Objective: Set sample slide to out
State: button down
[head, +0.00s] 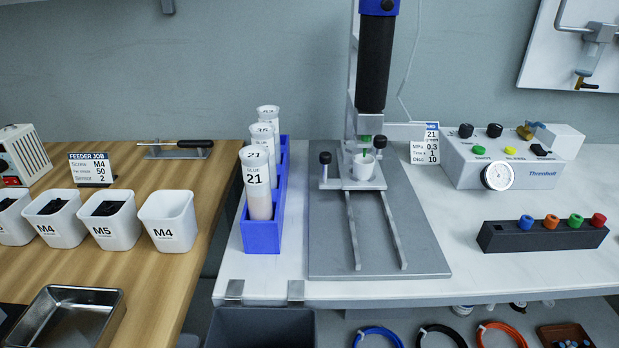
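The sample slide (331,183) is a light plate with two black knobs, one at each side, at the back end of two grey rails (394,230). The rails run forward over a grey base plate (325,250) and are bare in front of the slide. A small white cup (363,168) stands on the slide, under the green tip (366,139) of an upright black dispenser barrel (375,65). I cannot tell whether the tip reaches into the cup. My gripper is not in view.
A blue rack (262,237) with several labelled tubes stands left of the base plate. To the right are the control box (545,172) with a gauge and a dark holder (545,237) with coloured caps. White bins (168,222) stand on the wooden table.

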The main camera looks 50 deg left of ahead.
aim_at(347, 150)
jog(key=u, duration=0.05)
jog(key=k, duration=0.25)
jog(key=z, duration=0.95)
jog(key=i, duration=0.7)
jog(key=u, duration=2)
